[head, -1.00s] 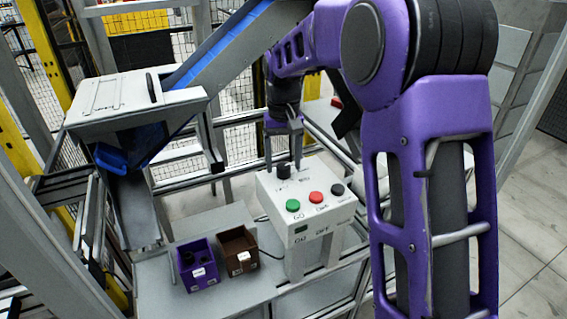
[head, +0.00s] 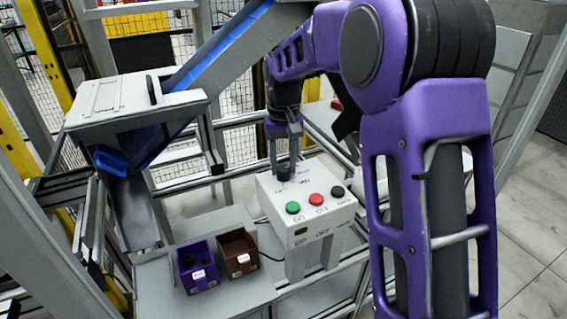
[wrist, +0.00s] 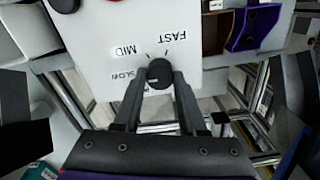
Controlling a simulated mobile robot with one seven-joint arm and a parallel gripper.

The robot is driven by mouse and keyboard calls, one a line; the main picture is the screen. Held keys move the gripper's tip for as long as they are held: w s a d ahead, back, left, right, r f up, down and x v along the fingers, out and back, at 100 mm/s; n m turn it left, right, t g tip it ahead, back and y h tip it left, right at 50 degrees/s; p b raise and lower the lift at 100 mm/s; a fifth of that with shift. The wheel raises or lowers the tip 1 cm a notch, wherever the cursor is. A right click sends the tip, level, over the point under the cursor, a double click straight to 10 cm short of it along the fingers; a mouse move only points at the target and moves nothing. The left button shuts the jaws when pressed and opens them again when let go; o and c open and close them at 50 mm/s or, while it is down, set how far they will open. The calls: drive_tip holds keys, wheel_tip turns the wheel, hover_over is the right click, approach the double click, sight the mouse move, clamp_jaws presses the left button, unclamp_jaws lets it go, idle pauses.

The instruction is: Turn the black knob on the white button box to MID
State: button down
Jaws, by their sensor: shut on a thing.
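The white button box (head: 305,215) stands on the grey frame, and its top panel (wrist: 105,20) fills the upper middle of the wrist view. The black knob (head: 283,173) sits near the far edge of that panel. In the wrist view the knob (wrist: 159,72) is circled by SLOW, MID (wrist: 127,50) and FAST (wrist: 173,37) labels. My gripper (head: 284,162) points down at the knob. Its two fingers (wrist: 158,80) are shut on the knob's sides. I cannot tell which label the knob's pointer faces.
Green (head: 293,208), red (head: 316,199) and black (head: 337,191) buttons line the box's near side. A purple bin (head: 197,281) and a brown bin (head: 238,262) stand left of the box. A blue-lined chute (head: 215,45) rises behind. Rails surround the box.

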sight(283, 167)
drive_tip(key=shift+r+m, duration=0.1)
drive_tip(key=shift+m, duration=0.2)
drive_tip(key=m+p, duration=0.3)
drive_tip(key=m, duration=0.2)
drive_tip(key=shift+m, duration=0.3)
drive_tip(key=m+p, duration=0.2)
drive_tip(key=m, duration=0.3)
drive_tip(key=shift+m, duration=0.3)
drive_tip(key=shift+c, duration=2.3)
unclamp_jaws()
wheel_tip(283, 167, up, 17)
drive_tip(key=shift+r, duration=0.15)
